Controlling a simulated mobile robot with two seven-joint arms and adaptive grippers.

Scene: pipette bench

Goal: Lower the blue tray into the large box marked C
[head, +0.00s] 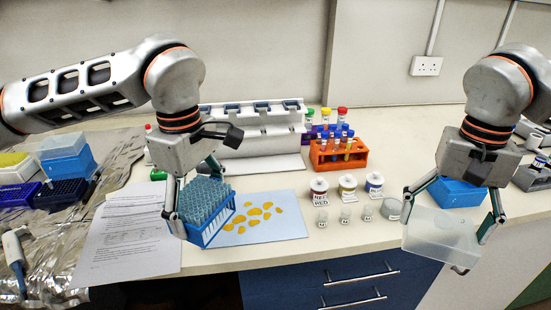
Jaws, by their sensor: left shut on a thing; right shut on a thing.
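A blue tray (217,226) filled with several grey-blue pipette tips is held at the bench's front, left of centre. My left gripper (193,200) is shut on it, with a finger at its left and another behind it. My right gripper (448,222) is shut on a clear, frosted box or lid (437,240), tilted beyond the bench's front edge at the right. A blue box (458,193) stands on the bench behind the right gripper, partly hidden by it. I cannot make out a letter C on any box.
A blue mat with yellow spots (285,216) lies right of the tray. Small jars (319,188) and vials stand mid-bench. An orange tube rack (338,158) is behind them. A printed sheet (122,245) and blue boxes (68,163) are at left.

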